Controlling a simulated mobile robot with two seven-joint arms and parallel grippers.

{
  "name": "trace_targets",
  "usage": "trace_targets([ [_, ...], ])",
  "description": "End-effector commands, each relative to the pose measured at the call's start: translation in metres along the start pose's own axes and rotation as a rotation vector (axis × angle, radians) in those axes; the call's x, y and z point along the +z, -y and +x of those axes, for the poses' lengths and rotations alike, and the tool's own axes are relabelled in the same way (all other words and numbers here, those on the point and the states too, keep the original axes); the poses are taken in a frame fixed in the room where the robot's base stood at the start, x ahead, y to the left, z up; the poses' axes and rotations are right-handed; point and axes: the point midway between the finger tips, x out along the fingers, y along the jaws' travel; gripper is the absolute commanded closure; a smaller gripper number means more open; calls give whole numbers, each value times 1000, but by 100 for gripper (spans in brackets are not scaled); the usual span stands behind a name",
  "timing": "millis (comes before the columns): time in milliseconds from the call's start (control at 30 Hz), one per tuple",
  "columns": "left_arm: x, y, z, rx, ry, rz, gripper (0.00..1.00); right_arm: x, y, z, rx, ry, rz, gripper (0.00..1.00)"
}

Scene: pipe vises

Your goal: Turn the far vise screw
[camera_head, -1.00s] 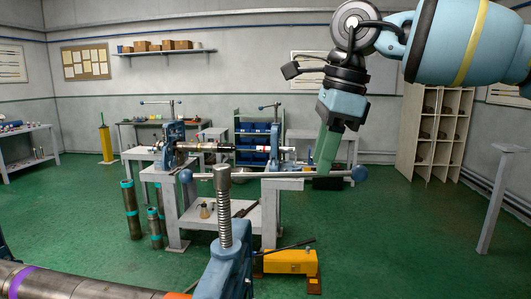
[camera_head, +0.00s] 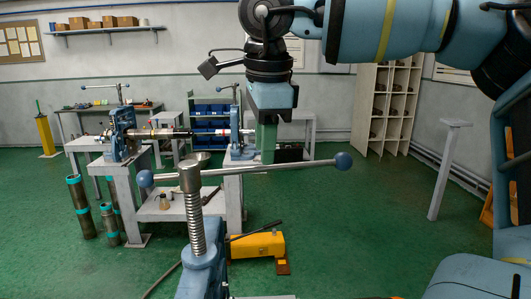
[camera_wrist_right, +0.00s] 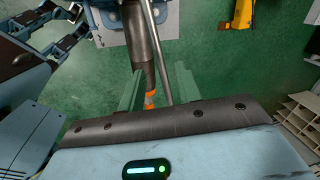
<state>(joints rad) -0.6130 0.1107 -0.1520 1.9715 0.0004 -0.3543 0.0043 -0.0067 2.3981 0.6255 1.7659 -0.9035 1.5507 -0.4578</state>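The closest vise (camera_head: 205,272) stands at the front of the head view. Its upright threaded screw (camera_head: 195,222) carries a long bar handle (camera_head: 260,169) with blue ball ends. My right gripper (camera_head: 267,150) points down over the bar, between the screw and the right ball. A grey pipe with an orange band (camera_wrist_right: 149,98) lies below. My left gripper is not clearly seen.
Farther back, two smaller blue vises (camera_head: 122,135) (camera_head: 238,130) on grey stands hold a pipe (camera_head: 165,133). A yellow tool (camera_head: 257,246) lies on the floor behind the close vise. Open shelving (camera_head: 388,105) stands at back right.

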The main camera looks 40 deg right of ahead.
Motion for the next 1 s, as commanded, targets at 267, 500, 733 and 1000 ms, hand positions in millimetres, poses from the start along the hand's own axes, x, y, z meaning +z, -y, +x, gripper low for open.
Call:
trace_targets([
  [267,-9,2,-1,-3,-18,8,66,0,0,25,-1,1,1,66],
  [500,-6,6,-1,-3,-10,20,66,0,0,29,0,1,1,66],
  [733,-3,6,-1,-3,-5,21,66,0,0,28,0,0,1,87],
  [1000,-4,5,-1,-4,-6,17,66,0,0,28,-1,1,1,100],
])
